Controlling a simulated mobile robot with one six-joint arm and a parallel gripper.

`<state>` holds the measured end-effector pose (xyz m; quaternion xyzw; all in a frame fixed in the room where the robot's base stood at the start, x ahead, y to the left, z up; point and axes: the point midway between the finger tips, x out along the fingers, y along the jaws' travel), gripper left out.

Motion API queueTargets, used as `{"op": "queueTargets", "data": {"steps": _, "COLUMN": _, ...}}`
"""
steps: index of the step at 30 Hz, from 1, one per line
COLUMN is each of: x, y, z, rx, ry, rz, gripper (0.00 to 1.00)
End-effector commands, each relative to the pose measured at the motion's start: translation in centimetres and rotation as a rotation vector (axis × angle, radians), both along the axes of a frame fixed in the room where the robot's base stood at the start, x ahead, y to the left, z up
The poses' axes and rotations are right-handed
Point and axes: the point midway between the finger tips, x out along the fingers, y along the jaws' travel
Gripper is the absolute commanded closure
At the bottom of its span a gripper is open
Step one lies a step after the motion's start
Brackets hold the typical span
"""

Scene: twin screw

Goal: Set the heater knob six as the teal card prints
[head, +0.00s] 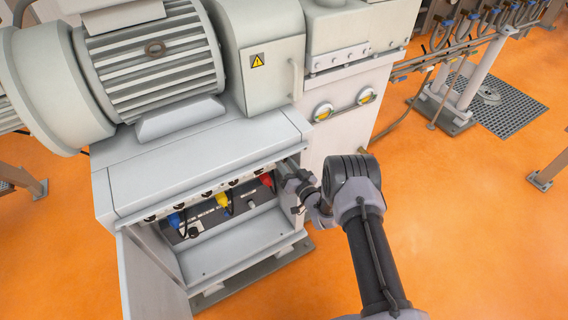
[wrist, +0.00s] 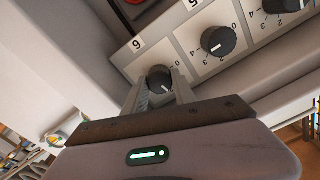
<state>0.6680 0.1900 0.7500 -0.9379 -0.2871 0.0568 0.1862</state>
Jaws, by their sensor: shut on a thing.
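Heater knob six (wrist: 159,76) is a dark round knob on a pale scale plate, beside a small white label with a 6 (wrist: 138,43). My gripper (wrist: 161,90) has one finger on each side of this knob and is shut on it. A white pointer mark shows on the knob, and part of its printed scale is hidden by the fingers; a 0 is visible near it. In the head view my gripper (head: 298,190) reaches into the right end of the open cabinet, and knob six is hidden there. I cannot make out a teal card in either view.
Knob five (wrist: 218,41) and another knob (wrist: 280,4) sit close beside knob six in the row. Blue (head: 175,220), yellow (head: 222,200) and red (head: 266,180) plugs are inside the cabinet under the knobs. The cabinet's open door (head: 150,280) stands at the left.

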Motion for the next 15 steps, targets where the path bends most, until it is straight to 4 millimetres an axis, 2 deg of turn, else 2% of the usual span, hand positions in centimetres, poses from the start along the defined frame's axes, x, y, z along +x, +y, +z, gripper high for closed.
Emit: {"op": "queueTargets", "data": {"steps": 15, "x": -0.07, "y": -0.04, "z": -0.16, "rx": 0.155, "ry": 0.108, "rz": -0.001, "gripper": 1.0}}
